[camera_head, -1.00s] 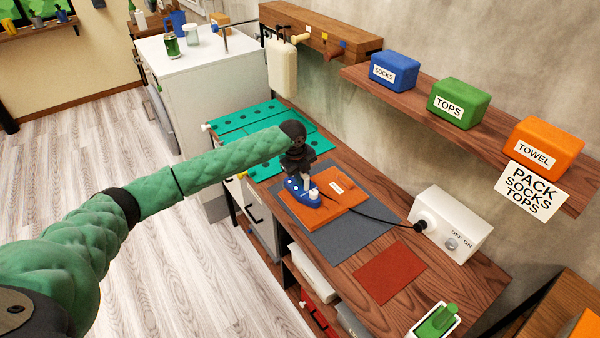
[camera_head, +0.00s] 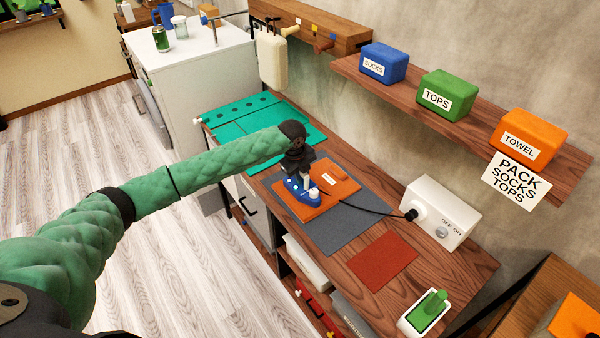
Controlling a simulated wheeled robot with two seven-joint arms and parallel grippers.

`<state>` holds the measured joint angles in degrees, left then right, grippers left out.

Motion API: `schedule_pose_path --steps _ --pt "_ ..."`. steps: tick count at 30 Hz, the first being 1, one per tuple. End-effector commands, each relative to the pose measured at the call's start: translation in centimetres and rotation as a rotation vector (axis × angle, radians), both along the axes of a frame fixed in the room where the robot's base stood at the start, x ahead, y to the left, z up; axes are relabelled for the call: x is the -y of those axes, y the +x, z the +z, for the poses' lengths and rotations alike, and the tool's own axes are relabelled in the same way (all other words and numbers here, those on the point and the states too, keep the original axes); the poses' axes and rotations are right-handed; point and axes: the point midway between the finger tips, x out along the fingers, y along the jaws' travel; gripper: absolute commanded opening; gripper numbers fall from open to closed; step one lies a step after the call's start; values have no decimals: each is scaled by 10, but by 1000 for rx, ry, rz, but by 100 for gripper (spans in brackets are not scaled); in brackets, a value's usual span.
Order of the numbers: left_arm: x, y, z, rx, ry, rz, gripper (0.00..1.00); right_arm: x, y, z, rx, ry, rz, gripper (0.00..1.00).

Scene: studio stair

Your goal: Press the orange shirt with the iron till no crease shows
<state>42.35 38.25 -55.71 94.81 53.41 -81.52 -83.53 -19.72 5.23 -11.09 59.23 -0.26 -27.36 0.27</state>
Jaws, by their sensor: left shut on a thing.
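The orange shirt (camera_head: 341,187) lies flat and folded on a grey mat (camera_head: 345,228) on the wooden bench. The blue iron (camera_head: 299,190) rests on the left part of the shirt and hides some of it. My left gripper (camera_head: 302,172) reaches in from the left and is shut on the iron from above. A black cord runs from the iron to a white box (camera_head: 437,214) marked OFF and ON. No crease can be made out on the visible cloth at this size. My right gripper is not in view.
A red-brown mat (camera_head: 381,258) lies in front of the white box. A tray with a green thing (camera_head: 428,309) stands at the bench's near end. A teal board (camera_head: 250,122) lies at the far end. Labelled boxes, among them TOPS (camera_head: 446,95), stand on the wall shelf.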

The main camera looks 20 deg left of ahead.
Motion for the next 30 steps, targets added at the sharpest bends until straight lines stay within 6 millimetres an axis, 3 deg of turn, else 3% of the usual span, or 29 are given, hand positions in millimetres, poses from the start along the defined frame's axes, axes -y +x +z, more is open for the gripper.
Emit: schedule_pose_path --steps 30 --pt "35 -28 -2 -3 0 -1 0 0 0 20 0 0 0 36"
